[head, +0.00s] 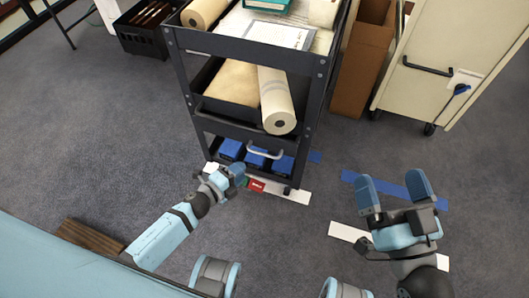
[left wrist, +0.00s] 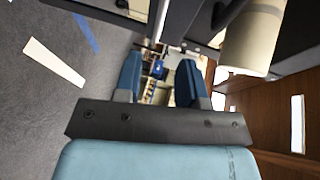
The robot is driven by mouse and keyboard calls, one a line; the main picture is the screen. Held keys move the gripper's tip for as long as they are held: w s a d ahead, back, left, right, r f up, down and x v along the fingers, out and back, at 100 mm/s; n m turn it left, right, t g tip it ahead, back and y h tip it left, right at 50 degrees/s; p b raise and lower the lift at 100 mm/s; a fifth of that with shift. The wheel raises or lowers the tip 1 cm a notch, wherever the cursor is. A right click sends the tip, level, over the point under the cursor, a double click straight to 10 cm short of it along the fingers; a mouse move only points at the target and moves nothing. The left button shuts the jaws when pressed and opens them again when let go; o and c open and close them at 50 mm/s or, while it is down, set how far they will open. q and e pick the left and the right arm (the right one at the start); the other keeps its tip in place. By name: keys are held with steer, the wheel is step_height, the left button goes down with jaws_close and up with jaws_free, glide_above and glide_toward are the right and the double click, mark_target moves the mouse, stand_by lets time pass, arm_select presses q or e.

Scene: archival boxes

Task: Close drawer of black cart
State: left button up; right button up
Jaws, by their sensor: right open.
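The black cart (head: 316,98) stands upright at the top centre of the head view. At its bottom level, several blue boxes (head: 230,149) show behind a silver curved handle (head: 265,153). How far the drawer is pulled out is hard to tell. My left gripper (head: 238,172) is low at the cart's front left, just below and left of the handle, and appears apart from it. In the left wrist view its two blue fingers (left wrist: 160,82) are apart with nothing between them. My right gripper (head: 393,188) is open and empty, right of the cart.
Paper rolls (head: 276,100) lie on the cart's shelves, one sticking out at the front. A brown box (head: 362,62) and a cream cabinet on casters (head: 440,65) stand to the right. A black crate (head: 148,30) is at back left. Carpet (head: 90,130) left of the cart is clear.

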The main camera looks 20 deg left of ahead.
mark_target(263, 154)
arm_select(q)
steer(key=b+x, duration=0.2)
steer(key=x, duration=0.9)
steer(key=shift+w+f, duration=0.15)
steer(key=shift+w, duration=0.05)
arm_select(e)
steer(key=f, duration=0.1)
steer(key=f+g, duration=0.1)
steer(key=f, duration=0.1)
steer(key=shift+w+a+f+g, duration=0.15)
steer(key=shift+a+f+g, duration=0.05)
steer(key=shift+g, duration=0.1)
arm_select(q)
jaws_close()
arm_select(e)
steer(key=shift+w+r, duration=0.1)
